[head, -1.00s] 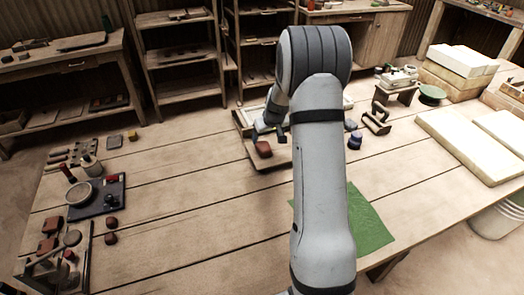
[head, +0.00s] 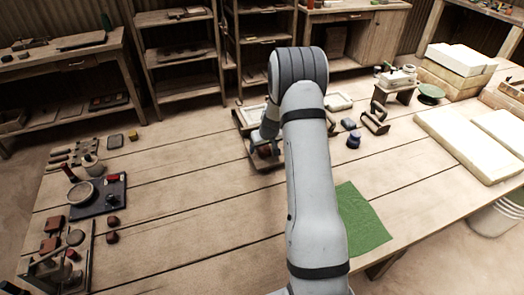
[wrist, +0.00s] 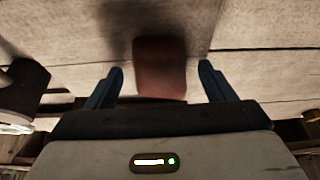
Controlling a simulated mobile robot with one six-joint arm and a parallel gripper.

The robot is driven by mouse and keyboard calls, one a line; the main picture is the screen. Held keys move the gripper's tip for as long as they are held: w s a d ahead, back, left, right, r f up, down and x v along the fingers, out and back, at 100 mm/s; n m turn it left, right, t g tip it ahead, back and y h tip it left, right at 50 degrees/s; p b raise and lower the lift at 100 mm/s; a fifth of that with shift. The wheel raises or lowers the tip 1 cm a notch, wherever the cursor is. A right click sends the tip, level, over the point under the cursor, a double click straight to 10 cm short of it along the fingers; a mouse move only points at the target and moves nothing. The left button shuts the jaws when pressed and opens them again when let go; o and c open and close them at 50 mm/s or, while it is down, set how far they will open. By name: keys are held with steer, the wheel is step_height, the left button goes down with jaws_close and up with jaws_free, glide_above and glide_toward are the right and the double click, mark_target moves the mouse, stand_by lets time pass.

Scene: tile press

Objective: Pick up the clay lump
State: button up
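The clay lump (wrist: 160,66) is reddish brown and blocky. In the wrist view it lies between the two dark blue fingers of my gripper (wrist: 161,72), with a gap on each side. The fingers are open and not closed on it. My arm and wrist hide much of that spot.
A green cloth (head: 362,220) lies right of my arm. A dark tray (head: 97,196) with a bowl sits at the left. The table left of my gripper is mostly clear.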

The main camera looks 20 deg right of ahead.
steer(key=c, duration=1.2)
steer(key=shift+r, duration=0.15)
